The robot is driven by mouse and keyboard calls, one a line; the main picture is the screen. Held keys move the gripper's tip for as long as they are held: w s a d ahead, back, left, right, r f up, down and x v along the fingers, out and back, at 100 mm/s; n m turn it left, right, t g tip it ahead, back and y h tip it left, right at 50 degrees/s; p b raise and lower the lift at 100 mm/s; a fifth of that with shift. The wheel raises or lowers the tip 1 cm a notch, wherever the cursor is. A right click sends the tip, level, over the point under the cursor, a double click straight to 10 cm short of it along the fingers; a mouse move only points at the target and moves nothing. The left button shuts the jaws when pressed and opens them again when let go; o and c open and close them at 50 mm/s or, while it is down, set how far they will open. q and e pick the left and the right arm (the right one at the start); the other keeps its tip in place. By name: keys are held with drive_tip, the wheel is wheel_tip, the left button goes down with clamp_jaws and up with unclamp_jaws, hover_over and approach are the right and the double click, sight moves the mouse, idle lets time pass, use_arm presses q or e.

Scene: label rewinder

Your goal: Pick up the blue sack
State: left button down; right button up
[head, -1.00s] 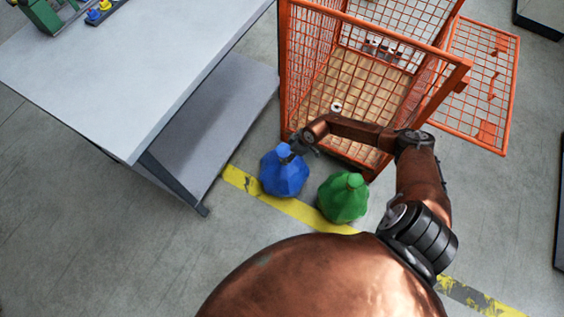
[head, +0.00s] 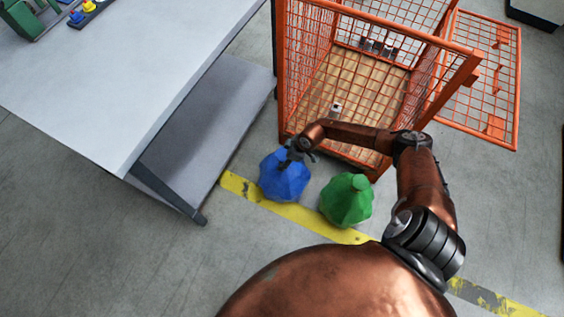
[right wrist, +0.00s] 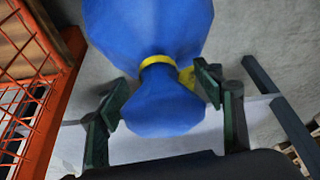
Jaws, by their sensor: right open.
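The blue sack (head: 284,180) sits on the floor left of the green sack (head: 347,199). In the right wrist view the blue sack (right wrist: 150,35) shows a yellow tie around its neck, with the gathered top below the tie in the picture. My right gripper (head: 292,158) is at the sack's top in the head view. In the right wrist view my right gripper (right wrist: 162,95) is open, with one finger on each side of the gathered neck and gaps between. My left gripper is not in view.
An orange mesh cage (head: 285,80) with its door swung out stands behind the sacks. A grey table (head: 110,90) with a lower shelf (head: 205,110) is at the left. Yellow floor tape (head: 240,188) runs beside the sacks.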

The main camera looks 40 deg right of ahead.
drive_tip(key=shift+f, duration=0.1)
clamp_jaws()
idle(0.8)
drive_tip(key=shift+w, duration=0.1)
